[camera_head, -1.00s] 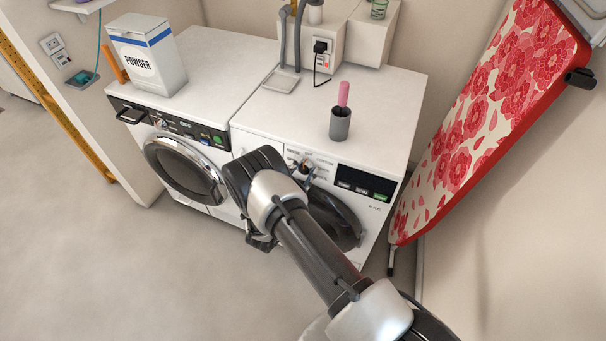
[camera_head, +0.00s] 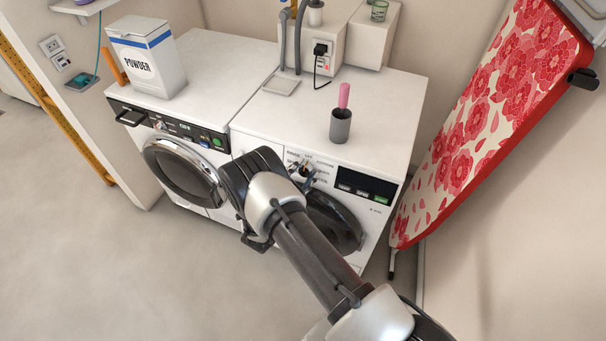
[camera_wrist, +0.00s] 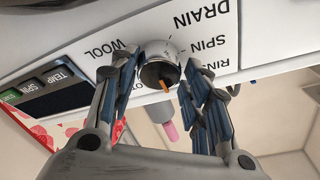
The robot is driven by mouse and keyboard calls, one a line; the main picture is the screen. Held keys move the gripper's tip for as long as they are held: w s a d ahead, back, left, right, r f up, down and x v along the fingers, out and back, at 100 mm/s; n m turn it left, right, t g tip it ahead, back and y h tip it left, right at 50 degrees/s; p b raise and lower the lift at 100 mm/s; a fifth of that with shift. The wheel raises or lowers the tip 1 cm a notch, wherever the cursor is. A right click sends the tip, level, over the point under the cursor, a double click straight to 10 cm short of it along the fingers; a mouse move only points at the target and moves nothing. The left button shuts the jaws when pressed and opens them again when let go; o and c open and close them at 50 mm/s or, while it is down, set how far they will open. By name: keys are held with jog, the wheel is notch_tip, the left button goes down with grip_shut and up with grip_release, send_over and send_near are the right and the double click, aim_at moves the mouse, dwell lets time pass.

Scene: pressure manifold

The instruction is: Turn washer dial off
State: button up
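The washer dial (camera_wrist: 160,62) is a round silver knob with a dark face and an orange pointer mark, set in the white control panel. Words around it read WOOL, DRAIN and SPIN, with others cut off; the view is upside down. My gripper (camera_wrist: 160,76) has one finger on each side of the dial, tips close to its rim. The fingers are apart; I cannot tell whether they touch the dial. In the head view the dial (camera_head: 305,168) shows on the right-hand washer (camera_head: 375,125), just beyond my wrist, which hides much of my gripper.
A second machine with a round door (camera_head: 185,170) stands at the left, with a powder box (camera_head: 148,58) on top. A grey cup (camera_head: 341,126) holding a pink item stands on the right washer. A red floral ironing board (camera_head: 480,125) leans at the right. The left floor is clear.

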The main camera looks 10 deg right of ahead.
jog(key=o, duration=0.3)
jog(key=shift+s, duration=0.1)
jog(key=v, duration=1.2)
